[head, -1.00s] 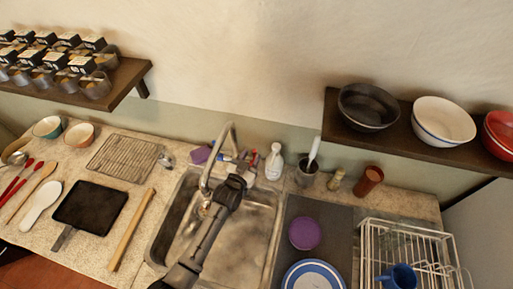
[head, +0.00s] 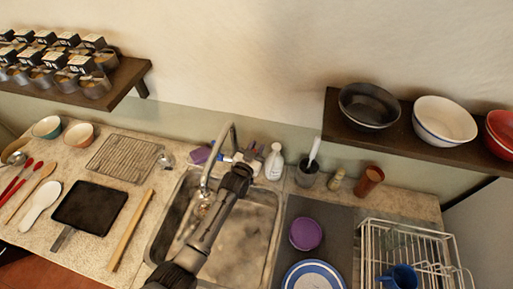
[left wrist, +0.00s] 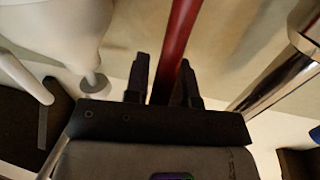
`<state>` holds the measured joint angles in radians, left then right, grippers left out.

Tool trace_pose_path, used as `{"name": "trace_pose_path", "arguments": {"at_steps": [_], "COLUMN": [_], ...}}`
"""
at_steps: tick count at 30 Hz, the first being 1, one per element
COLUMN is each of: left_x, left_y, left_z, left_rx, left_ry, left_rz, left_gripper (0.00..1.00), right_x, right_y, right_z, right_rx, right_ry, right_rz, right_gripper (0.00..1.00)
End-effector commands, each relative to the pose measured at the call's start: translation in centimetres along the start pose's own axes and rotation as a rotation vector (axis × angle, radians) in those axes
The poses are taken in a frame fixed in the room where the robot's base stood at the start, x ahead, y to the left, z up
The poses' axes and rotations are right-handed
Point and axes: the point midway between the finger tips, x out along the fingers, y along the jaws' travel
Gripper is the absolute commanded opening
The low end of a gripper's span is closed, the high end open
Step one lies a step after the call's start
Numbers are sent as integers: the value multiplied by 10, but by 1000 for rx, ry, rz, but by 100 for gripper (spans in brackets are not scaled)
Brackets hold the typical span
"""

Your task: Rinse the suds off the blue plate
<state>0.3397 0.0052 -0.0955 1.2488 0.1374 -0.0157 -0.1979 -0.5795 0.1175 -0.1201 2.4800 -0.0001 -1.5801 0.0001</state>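A plate with a blue rim and pale middle (head: 313,277) lies on the dark mat right of the sink, cut off by the lower edge. I cannot make out suds on it. The sink (head: 250,240) has a tall chrome tap (head: 206,180), with a blue lever (head: 224,158) behind it. My left gripper (head: 240,167) is over the back of the sink, right of the tap. In the left wrist view its fingers (left wrist: 163,88) stand apart with a red bar (left wrist: 178,35) between them; whether they clamp it is unclear. My right gripper is out of view.
A white bottle (head: 273,163) stands close right of the left gripper. A purple round item (head: 305,233) lies on the mat (head: 335,225). A wire dish rack (head: 369,250) holds a blue mug (head: 402,278). Wall shelves overhang both sides.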

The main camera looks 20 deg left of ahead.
Motion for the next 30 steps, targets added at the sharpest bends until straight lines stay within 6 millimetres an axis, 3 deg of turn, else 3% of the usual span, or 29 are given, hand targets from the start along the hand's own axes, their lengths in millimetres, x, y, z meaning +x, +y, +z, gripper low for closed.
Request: {"name": "trace_pose_path", "arguments": {"at_steps": [7, 17, 25, 30], "left_x": [0, 0, -15, -20], "left_y": [0, 0, 4, 4], "left_z": [0, 0, 6, 1], "left_rx": [0, 0, 28, 37], "left_ry": [0, 0, 142, 194], "left_rz": [0, 0, -13, -18], "left_gripper": [0, 0, 0, 0], "right_x": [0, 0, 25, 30], "right_y": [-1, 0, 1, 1], "right_z": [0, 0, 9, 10], "right_rx": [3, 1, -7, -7], "right_ry": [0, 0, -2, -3], "right_rz": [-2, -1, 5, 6], "right_gripper": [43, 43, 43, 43]}}
